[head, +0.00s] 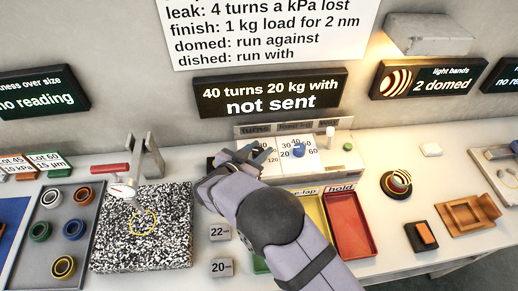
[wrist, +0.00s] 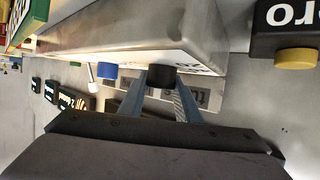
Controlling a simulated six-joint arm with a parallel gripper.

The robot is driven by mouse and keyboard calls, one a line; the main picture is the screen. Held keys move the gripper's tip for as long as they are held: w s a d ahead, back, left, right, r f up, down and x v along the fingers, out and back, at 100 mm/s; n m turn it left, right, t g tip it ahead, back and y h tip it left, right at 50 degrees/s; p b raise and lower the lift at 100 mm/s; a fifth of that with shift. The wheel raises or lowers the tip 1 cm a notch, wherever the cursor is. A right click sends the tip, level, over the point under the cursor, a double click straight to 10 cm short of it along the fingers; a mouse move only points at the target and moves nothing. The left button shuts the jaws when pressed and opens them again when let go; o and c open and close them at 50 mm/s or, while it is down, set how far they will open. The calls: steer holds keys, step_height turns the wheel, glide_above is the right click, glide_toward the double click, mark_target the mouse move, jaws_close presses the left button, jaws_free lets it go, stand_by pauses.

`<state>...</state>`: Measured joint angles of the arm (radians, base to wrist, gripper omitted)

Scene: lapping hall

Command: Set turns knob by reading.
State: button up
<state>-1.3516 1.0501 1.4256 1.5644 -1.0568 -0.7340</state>
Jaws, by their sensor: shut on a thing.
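The control panel (head: 325,165) stands on the bench, with labels for turns, loading and way above its dials. My gripper (head: 258,153) is at the panel's left dial, under the turns label (head: 254,129). In the wrist view my gripper (wrist: 160,88) has its two fingers shut on a black knob, the turns knob (wrist: 161,76). My gripper and arm hide most of this knob and its scale in the head view. The blue loading knob (head: 299,151) sits on the middle dial. The reading display (head: 270,93) says "40 turns 20 kg with" and "not sent".
The wall sheet (head: 262,30) lists rules. The light bands display (head: 425,80) reads "2 domed". A red tray (head: 352,228) and yellow tray (head: 311,208) lie in front.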

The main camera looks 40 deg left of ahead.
steer(key=o, duration=1.1)
steer(key=shift+c, duration=0.2)
steer(key=shift+b+v, duration=0.8)
steer(key=shift+v, duration=2.9)
